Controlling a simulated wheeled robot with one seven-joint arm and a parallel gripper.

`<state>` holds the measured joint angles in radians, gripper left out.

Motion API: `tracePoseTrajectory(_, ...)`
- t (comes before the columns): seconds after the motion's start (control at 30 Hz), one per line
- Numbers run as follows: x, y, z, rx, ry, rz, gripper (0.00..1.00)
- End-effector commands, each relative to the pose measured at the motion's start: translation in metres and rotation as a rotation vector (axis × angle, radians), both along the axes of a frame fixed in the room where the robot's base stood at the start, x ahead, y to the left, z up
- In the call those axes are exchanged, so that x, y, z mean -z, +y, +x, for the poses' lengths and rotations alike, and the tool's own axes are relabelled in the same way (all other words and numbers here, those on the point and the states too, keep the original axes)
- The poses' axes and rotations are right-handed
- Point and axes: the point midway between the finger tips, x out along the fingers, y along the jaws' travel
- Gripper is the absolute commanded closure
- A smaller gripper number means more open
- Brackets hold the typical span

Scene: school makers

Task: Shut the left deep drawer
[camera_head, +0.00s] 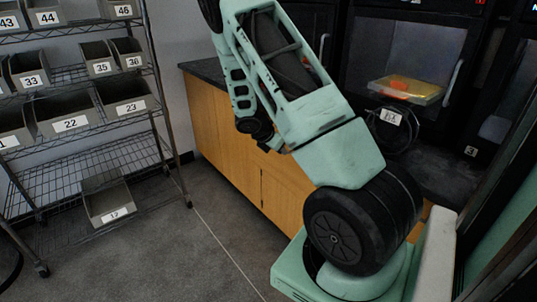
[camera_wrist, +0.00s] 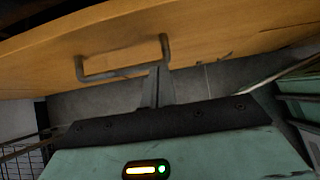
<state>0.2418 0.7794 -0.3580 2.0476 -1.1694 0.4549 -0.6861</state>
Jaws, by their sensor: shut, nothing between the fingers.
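In the wrist view a wooden drawer front (camera_wrist: 220,40) crosses the upper part of the picture, tilted, with a grey bar handle (camera_wrist: 122,72) on it. A dark space shows above its top edge, so it appears to stand open. My gripper (camera_wrist: 158,88) is shut and empty, its fingertips just beside the right end of the handle and close to the front. I cannot tell whether they touch. In the head view the wooden cabinet (camera_head: 225,130) stands behind my arm, which hides much of it. The drawer and my gripper cannot be made out there.
A wire shelf rack (camera_head: 85,160) with numbered grey bins stands at the left. Grey floor (camera_head: 200,240) is clear between rack and cabinet. A dark countertop (camera_head: 205,70) tops the cabinet. Black machines stand at the back right, one holding a yellow-orange tray (camera_head: 405,90).

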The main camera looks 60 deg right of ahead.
Motion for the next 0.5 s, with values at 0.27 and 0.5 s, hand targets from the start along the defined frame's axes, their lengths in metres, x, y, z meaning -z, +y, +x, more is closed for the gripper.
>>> tracePoseTrajectory(0.27, 0.0, -0.038, -0.011, 0.002, 0.001, 0.0, 1.0)
tracePoseTrajectory(0.5, 0.0, -0.053, -0.015, 0.0, 0.0, 0.0, 1.0)
